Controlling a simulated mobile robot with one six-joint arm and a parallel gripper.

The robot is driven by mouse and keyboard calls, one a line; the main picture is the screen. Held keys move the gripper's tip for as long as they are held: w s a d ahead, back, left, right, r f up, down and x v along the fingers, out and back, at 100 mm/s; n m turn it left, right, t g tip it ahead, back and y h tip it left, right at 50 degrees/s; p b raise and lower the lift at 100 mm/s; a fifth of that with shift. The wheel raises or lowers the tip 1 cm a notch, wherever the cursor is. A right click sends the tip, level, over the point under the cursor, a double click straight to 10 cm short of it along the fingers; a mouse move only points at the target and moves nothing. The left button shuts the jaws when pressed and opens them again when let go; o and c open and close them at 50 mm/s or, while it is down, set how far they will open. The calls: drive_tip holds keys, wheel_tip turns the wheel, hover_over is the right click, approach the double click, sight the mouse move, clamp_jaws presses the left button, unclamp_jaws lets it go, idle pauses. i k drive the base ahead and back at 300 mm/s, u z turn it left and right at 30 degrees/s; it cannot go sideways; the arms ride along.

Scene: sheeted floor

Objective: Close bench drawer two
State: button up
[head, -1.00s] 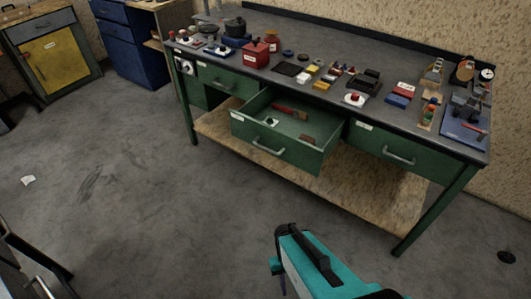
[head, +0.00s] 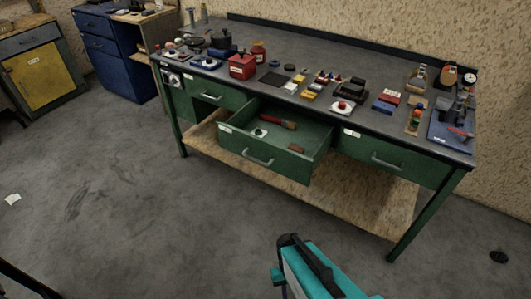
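The green bench (head: 340,57) stands ahead with three green drawers along its front. The middle drawer (head: 264,157) is pulled out and open; a red-handled tool, a small white item and a brown item lie inside. Its grey handle (head: 257,158) faces me. The left drawer (head: 213,95) and right drawer (head: 385,158) look shut. I take the middle one as drawer two, though its label is too small to read. My teal and black arm shows at the bottom centre, apart from the bench and lower in the picture than the drawer. My gripper's fingers cannot be made out.
Several small items, with a red box (head: 242,66) among them, stand on the bench top. A wooden shelf (head: 340,203) lies under the drawers. A blue cabinet (head: 122,60) and a yellow-doored cabinet (head: 36,76) stand at the left. The grey floor before the bench is mostly clear.

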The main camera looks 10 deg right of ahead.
sight(315, 134)
drive_tip(key=i, duration=0.9)
drive_tip(key=u, duration=0.5)
drive_tip(key=k, duration=1.35)
drive_tip(key=u, duration=0.8)
drive_tip(key=i, duration=1.2)
drive_tip(key=u, duration=0.55)
